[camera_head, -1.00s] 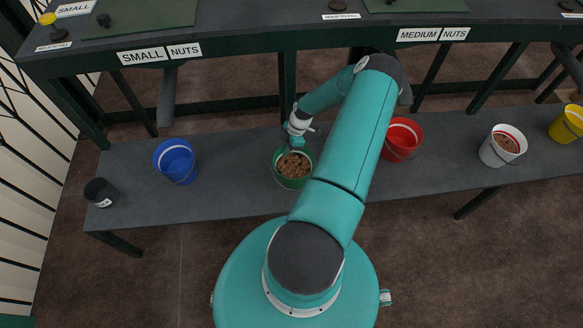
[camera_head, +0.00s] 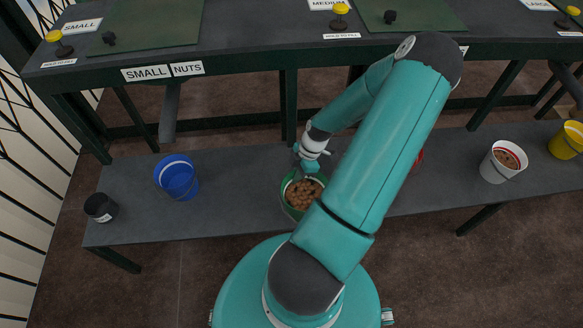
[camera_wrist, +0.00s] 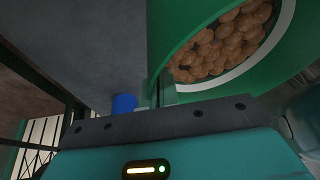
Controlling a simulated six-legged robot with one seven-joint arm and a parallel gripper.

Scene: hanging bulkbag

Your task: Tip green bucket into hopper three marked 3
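The green bucket (camera_head: 288,206), full of brown nuts, is at the lower bench, partly behind my arm in the head view. My gripper (camera_head: 309,169) is at its far rim. In the wrist view the bucket's green wall (camera_wrist: 168,50) fills the upper right, with nuts inside a pale inner band. The gripper fingers (camera_wrist: 160,92) are against this wall and look shut on it. The bucket seems slightly off the bench, but its base is hidden. No hopper marked 3 can be made out.
On the lower bench (camera_head: 235,215) stand a black cup (camera_head: 100,207), a blue bucket (camera_head: 177,178), a white bucket (camera_head: 501,162) and a yellow bucket (camera_head: 567,140). A red bucket (camera_head: 419,158) is mostly hidden by my arm. The upper bench (camera_head: 260,30) carries yellow knobs and nut signs.

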